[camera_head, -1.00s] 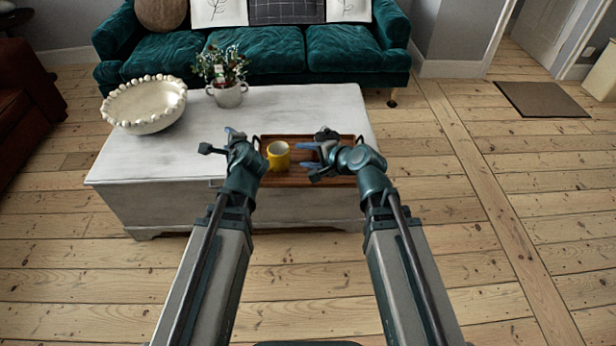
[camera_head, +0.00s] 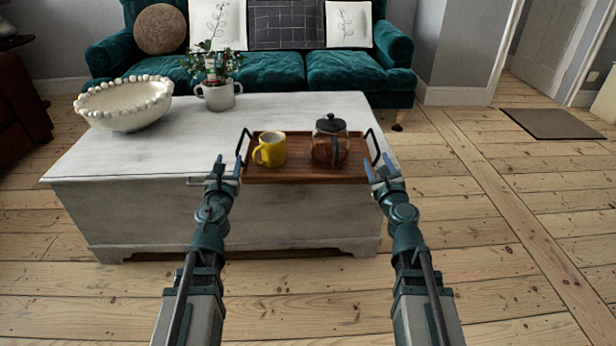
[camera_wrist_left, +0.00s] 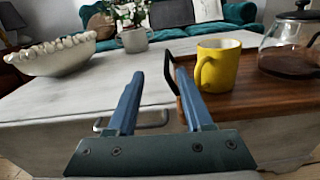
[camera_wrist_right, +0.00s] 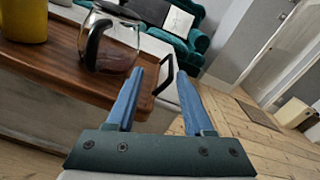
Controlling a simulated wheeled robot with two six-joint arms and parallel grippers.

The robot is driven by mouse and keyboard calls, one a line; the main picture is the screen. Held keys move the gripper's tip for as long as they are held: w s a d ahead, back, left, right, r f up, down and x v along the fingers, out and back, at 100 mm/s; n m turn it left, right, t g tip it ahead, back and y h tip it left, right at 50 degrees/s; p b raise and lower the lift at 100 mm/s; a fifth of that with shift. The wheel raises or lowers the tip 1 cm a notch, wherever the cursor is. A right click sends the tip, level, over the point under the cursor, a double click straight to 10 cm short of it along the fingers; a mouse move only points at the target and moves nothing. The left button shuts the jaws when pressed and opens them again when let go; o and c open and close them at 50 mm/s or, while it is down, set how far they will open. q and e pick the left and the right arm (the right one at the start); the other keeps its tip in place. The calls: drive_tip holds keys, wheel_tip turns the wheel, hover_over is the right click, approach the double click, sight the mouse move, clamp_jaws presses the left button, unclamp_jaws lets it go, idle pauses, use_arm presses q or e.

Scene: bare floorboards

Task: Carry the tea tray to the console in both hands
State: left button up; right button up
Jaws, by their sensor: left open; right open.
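The brown wooden tea tray (camera_head: 290,174) lies on the white chest at its front right, with a dark handle at each end. A yellow mug (camera_head: 270,149) stands on its left half and a glass teapot with a dark lid (camera_head: 330,142) on its right half. My left gripper (camera_head: 226,168) is open and empty just short of the left handle (camera_wrist_left: 170,72). My right gripper (camera_head: 379,170) is open near the right handle (camera_head: 373,147); in the right wrist view that handle (camera_wrist_right: 164,75) appears between the fingertips, and I cannot tell whether they touch it. No console is recognisable.
The white chest (camera_head: 120,150) also bears a beaded cream bowl (camera_head: 125,105) and a potted plant (camera_head: 217,95). A green sofa (camera_head: 275,72) stands behind it. Open floorboards (camera_head: 500,230) lie to the right, with a brown doormat (camera_head: 552,124).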

sight(240, 142)
use_arm(q)
drive_tip(key=f+m, duration=0.1)
drive_tip(key=f+m+h+b, duration=0.1)
drive_tip(key=shift+d+f, duration=0.2)
drive_tip(key=shift+f, duration=0.15)
use_arm(e)
drive_tip(key=shift+w+d+f+m+h, duration=0.1)
drive_tip(key=shift+d+f+m+h, duration=0.5)
drive_tip(key=shift+d+f+m, duration=0.6)
use_arm(q)
drive_tip(key=shift+w, duration=0.15)
use_arm(e)
drive_tip(key=shift+w, duration=0.1)
use_arm(q)
drive_tip(key=w, duration=1.3)
drive_tip(key=shift+w, duration=0.35)
use_arm(e)
drive_tip(key=w, duration=1.3)
drive_tip(key=shift+w, duration=0.35)
use_arm(q)
drive_tip(key=shift+c, duration=0.3)
use_arm(e)
drive_tip(key=shift+c, duration=0.3)
